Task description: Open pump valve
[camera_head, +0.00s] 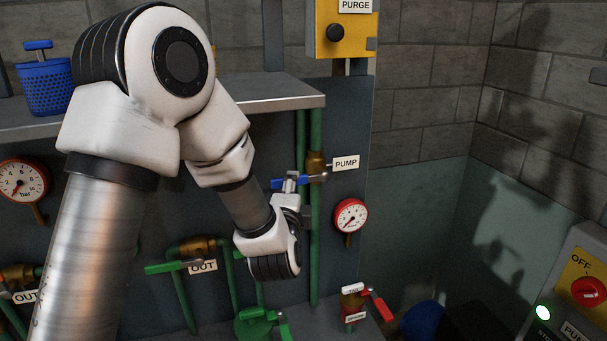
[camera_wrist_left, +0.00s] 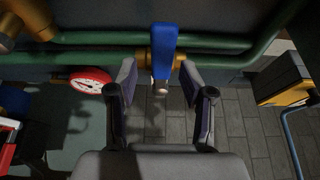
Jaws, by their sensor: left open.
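The pump valve has a blue lever handle (camera_head: 318,178) on a brass body (camera_head: 316,163) on a green vertical pipe, beside the PUMP label (camera_head: 345,162). My left gripper (camera_head: 292,184) is at this valve, partly hidden behind my own arm. The fingers are open, with gaps on both sides of the handle. Whether a finger touches it cannot be told. My right gripper does not show.
A red gauge (camera_head: 350,216) hangs right of the pipe. A green-handled OUT valve (camera_head: 175,266) and a red-handled valve (camera_head: 377,304) sit lower. A shelf edge (camera_head: 300,100) and the yellow PURGE box (camera_head: 340,30) are above. A panel with a red OFF knob (camera_head: 588,291) stands right.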

